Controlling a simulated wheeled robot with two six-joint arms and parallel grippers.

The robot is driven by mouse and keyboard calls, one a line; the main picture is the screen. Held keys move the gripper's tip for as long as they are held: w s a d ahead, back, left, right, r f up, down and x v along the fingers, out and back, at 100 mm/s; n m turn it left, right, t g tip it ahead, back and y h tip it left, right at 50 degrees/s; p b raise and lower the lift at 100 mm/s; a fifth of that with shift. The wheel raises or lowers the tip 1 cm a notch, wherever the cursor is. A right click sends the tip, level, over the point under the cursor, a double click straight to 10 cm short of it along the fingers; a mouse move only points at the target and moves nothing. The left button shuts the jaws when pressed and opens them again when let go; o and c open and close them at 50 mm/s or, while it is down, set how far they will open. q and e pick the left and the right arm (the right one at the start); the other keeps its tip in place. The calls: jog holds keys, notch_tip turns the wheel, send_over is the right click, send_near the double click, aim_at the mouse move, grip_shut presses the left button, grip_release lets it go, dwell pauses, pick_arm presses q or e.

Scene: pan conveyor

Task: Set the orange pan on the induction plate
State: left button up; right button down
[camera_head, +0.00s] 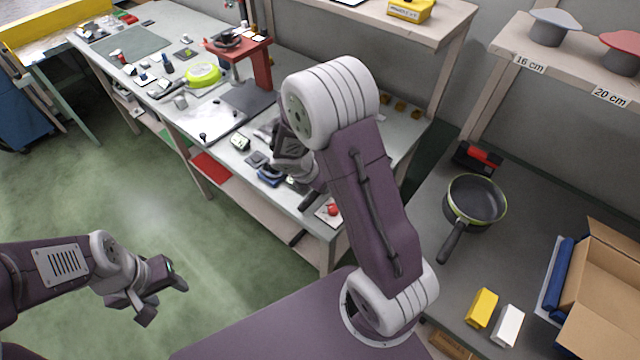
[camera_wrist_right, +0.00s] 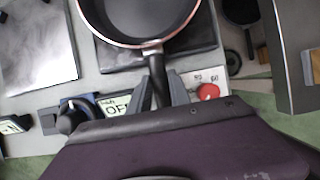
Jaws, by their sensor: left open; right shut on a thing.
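The orange pan (camera_wrist_right: 140,18) shows in the right wrist view as a dark pan with a copper-orange rim, its far part cut off by the frame. My right gripper (camera_wrist_right: 161,84) is shut on its dark handle. The pan is over a dark square plate, apparently the induction plate (camera_wrist_right: 112,58), covering much of it; I cannot tell whether they touch. In the head view my right arm hides the orange pan. My left gripper (camera_head: 165,298) is open and empty over the green floor at the lower left, away from the bench.
A display reading OFF (camera_wrist_right: 115,106), a dark knob (camera_wrist_right: 68,118) and a red knob (camera_wrist_right: 208,91) are near my right gripper. A green-rimmed pan (camera_head: 478,199) and an open carton (camera_head: 605,290) are on the right table. The bench (camera_head: 205,118) holds many small items.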

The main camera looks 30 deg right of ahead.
jog(key=c, duration=1.1)
grip_release()
jog(key=p+v, duration=0.3)
jog(key=v, duration=0.5)
jog(key=shift+s+a+r, duration=0.1)
jog(key=shift+a+r, duration=0.1)
jog(key=shift+r, duration=0.25)
